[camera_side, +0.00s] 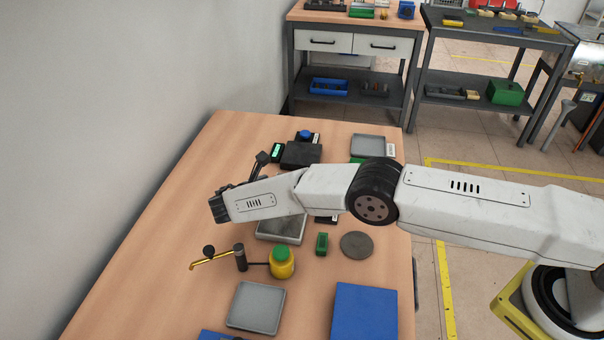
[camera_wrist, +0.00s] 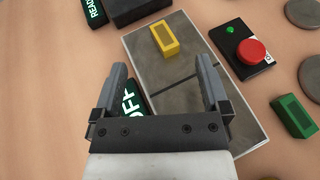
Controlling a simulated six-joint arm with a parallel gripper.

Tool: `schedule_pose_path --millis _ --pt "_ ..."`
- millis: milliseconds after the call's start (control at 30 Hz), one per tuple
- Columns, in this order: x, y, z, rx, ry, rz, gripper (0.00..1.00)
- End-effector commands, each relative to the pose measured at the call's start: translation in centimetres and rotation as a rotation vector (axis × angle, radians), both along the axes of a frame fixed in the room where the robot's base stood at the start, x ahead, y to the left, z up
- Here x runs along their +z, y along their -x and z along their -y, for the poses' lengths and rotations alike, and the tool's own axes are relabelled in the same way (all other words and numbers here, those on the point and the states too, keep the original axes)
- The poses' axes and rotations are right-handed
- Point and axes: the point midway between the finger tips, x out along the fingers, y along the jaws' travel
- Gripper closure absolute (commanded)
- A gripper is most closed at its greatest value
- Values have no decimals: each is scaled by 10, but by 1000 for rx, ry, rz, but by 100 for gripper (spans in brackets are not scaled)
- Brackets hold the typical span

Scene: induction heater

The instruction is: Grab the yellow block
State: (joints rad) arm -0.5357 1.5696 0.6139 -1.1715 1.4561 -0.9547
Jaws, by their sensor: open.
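The yellow block (camera_wrist: 165,39) lies on a grey plate (camera_wrist: 178,68) in the wrist view, near the plate's far end. It has a slot-like recess on its top face. My gripper (camera_wrist: 160,80) is open and empty, and its two fingers point toward the plate. The block is ahead of the fingertips, roughly in line with the gap between them, and not touched. In the side view my gripper (camera_side: 217,207) is above the table, left of the grey plate (camera_side: 280,229). The yellow block is hidden behind my arm there.
A red button box (camera_wrist: 247,55) and a green block (camera_wrist: 294,116) sit right of the plate. A black box (camera_wrist: 138,8) stands behind it.

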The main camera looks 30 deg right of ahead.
Motion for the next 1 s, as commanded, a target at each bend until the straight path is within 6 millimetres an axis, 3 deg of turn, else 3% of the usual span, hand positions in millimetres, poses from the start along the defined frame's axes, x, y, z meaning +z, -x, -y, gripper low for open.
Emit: schedule_pose_path --millis 333,667,1000 --pt "-11 0 1 0 -1 0 4" --pt "-19 -8 21 -1 0 1 4" --pt "-23 -10 27 -1 -1 0 4"
